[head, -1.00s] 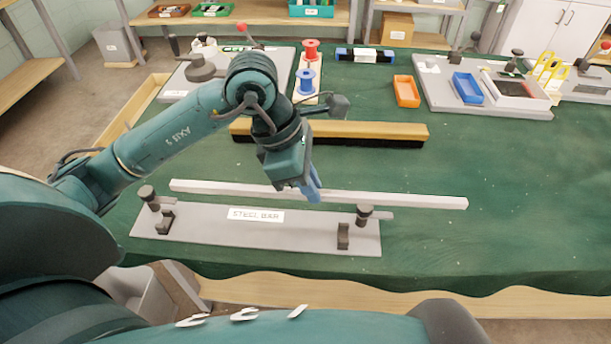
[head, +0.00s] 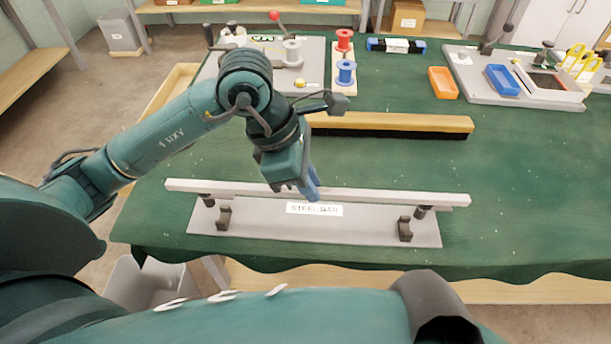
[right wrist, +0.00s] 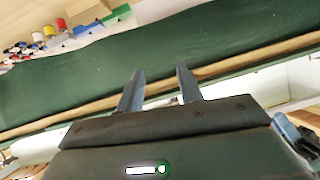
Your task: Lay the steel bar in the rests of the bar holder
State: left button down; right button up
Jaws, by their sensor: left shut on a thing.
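The steel bar (head: 400,196) is a long, pale, square bar lying left to right in the head view. My left gripper (head: 311,190) is shut on it near its middle, with blue fingertips. The bar holder (head: 265,225) is a grey plate labelled STEEL BAR, with a dark left rest (head: 224,218) and a dark right rest (head: 405,229). The bar shows over the plate's far edge, behind both rests, and hides the tops of the dark knobbed posts; its height is hard to tell. My right gripper (right wrist: 160,76) is open and empty in the right wrist view.
A wooden-backed brush (head: 390,122) lies behind the bar. An orange tray (head: 443,83), a blue tray (head: 502,80) and spools (head: 345,72) stand farther back. The green table (head: 530,190) is clear right of the holder.

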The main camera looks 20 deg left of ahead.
pick_arm(q)
jog(key=shift+f, duration=0.1)
jog(key=shift+f+b, duration=0.65)
jog(key=shift+f, duration=0.15)
jog(key=shift+f+b, duration=0.55)
jog(key=shift+f, duration=0.3)
jog(key=shift+f+b, duration=0.55)
jog(key=shift+f, duration=0.35)
jog(key=shift+f+b, duration=0.35)
jog(key=shift+b, duration=0.05)
jog(key=shift+f+b, duration=0.7)
jog(key=shift+f, duration=0.25)
pick_arm(e)
jog(key=shift+s+d+f+m+t, duration=0.25)
jog(key=shift+d+f+m+t, duration=0.05)
jog(key=shift+d+f+t, duration=0.3)
pick_arm(q)
jog(key=shift+b, duration=0.3)
pick_arm(e)
jog(key=shift+s+a+f, duration=0.1)
jog(key=shift+a+f, duration=0.05)
